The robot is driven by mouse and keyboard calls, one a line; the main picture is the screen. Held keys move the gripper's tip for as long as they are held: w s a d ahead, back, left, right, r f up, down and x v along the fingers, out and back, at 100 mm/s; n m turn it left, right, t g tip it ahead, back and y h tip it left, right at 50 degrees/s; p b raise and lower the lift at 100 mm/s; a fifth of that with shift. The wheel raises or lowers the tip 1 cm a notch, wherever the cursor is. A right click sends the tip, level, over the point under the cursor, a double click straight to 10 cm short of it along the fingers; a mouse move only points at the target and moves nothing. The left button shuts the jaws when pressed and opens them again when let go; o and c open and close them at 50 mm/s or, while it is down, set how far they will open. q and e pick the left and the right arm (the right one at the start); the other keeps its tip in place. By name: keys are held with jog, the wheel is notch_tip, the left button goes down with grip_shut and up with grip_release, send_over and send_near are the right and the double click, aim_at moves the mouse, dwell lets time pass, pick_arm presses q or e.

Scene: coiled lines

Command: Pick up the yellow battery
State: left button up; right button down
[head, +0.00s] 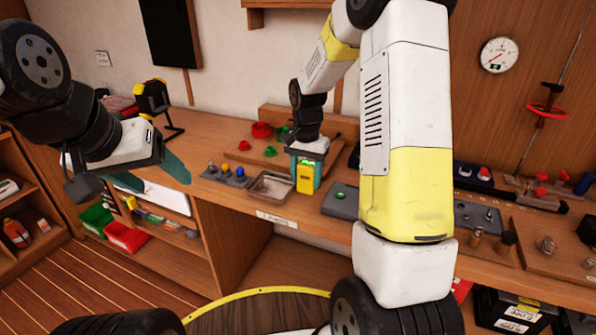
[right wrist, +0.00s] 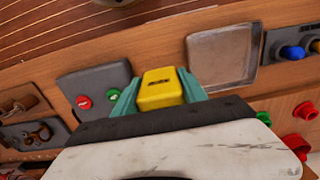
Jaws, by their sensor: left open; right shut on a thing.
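The yellow battery (head: 305,176) is a small block held upright at the workbench, right of a shallow metal tray (head: 270,186). My right gripper (head: 306,172) reaches down from above with its teal fingers shut on the battery. In the right wrist view the battery (right wrist: 160,88) sits between the two fingers (right wrist: 158,92). I cannot tell whether its bottom touches the bench. My left gripper (head: 150,178) is open and empty at the left, in front of the bench.
A grey box with green and red buttons (right wrist: 95,90) lies beside the battery; it also shows in the head view (head: 341,200). A panel with coloured knobs (head: 226,175) is left of the tray. Red and green caps (head: 262,130) lie behind. Green and red bins (head: 126,237) are low at left.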

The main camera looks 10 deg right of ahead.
jog(key=s+a+r, duration=0.2)
jog(key=s+a, duration=0.6)
jog(key=s, duration=0.4)
jog(key=shift+a, duration=0.2)
